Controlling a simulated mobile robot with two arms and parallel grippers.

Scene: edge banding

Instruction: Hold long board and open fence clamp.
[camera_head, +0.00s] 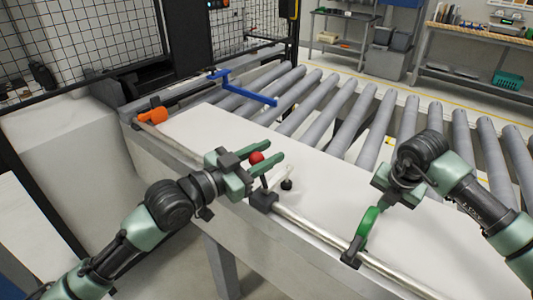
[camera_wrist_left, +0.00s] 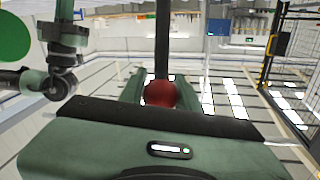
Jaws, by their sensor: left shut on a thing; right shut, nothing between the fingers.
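A long white board (camera_head: 330,200) lies flat beside the rollers, along a metal rail. My left gripper (camera_head: 268,157) is above it, its fingers closed around a red ball knob (camera_head: 256,158). The knob also shows between the fingers in the left wrist view (camera_wrist_left: 160,94). Just below is a dark clamp base (camera_head: 263,200) on the rail, with a pale lever and a black knob (camera_head: 287,184). My right gripper (camera_head: 383,196) is shut and empty above the board, close to a green curved clamp part (camera_head: 368,225). Its fingertips are mostly hidden. I cannot tell which part is the fence clamp.
A metal rail (camera_head: 315,229) runs along the near edge. An orange clamp part (camera_head: 152,115) sits at its far left end. A blue bent bar (camera_head: 245,90) stands over the rollers (camera_head: 330,100). A mesh guard (camera_head: 70,40) is at left. Shelves stand at the back.

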